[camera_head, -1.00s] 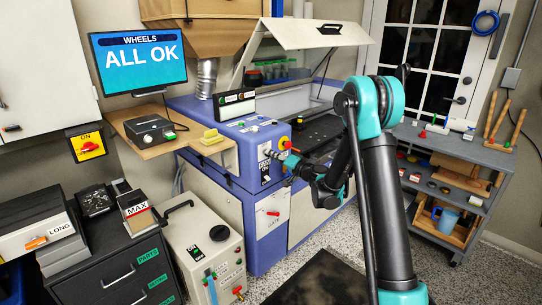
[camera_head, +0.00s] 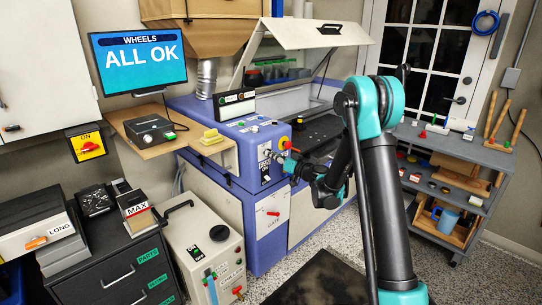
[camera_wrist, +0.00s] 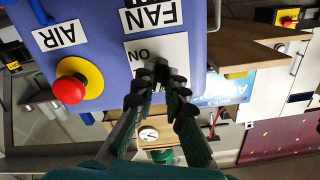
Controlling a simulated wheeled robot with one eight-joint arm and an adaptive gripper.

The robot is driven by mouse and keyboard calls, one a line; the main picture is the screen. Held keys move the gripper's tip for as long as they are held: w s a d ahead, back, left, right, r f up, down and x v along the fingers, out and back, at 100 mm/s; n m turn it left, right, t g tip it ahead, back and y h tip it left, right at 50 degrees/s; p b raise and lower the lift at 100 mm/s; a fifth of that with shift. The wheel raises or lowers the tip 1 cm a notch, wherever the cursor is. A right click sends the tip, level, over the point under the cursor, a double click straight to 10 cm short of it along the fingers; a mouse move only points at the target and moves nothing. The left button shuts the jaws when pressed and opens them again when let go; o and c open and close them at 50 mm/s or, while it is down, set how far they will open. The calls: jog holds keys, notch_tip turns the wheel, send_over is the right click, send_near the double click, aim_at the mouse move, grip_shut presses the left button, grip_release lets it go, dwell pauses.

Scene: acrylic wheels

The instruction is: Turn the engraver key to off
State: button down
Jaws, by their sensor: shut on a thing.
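The engraver (camera_head: 240,150) is the blue and white machine with its lid raised. Its key panel, a white plate (camera_wrist: 178,48) with the word ON showing, is on the blue front face. My gripper (camera_wrist: 160,78) is shut on the key at this plate. The fingertips cover the key and part of the plate's lettering, so I cannot tell the key's angle. In the head view my gripper (camera_head: 272,156) reaches the engraver's front corner from the right. The monitor (camera_head: 138,60) reads ALL OK.
A red emergency button (camera_wrist: 70,88) on a yellow base sits close beside my fingers. FAN (camera_wrist: 150,14) and AIR (camera_wrist: 60,35) labels are nearby. A wooden shelf (camera_head: 190,148) juts out left of the engraver. A pale wheeled unit (camera_head: 205,255) stands below.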

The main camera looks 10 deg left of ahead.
dwell(0.3)
jog(key=n, duration=0.4)
jog(key=c, duration=1.4)
grip_release()
jog(key=shift+c, duration=0.2)
jog(key=v, duration=0.7)
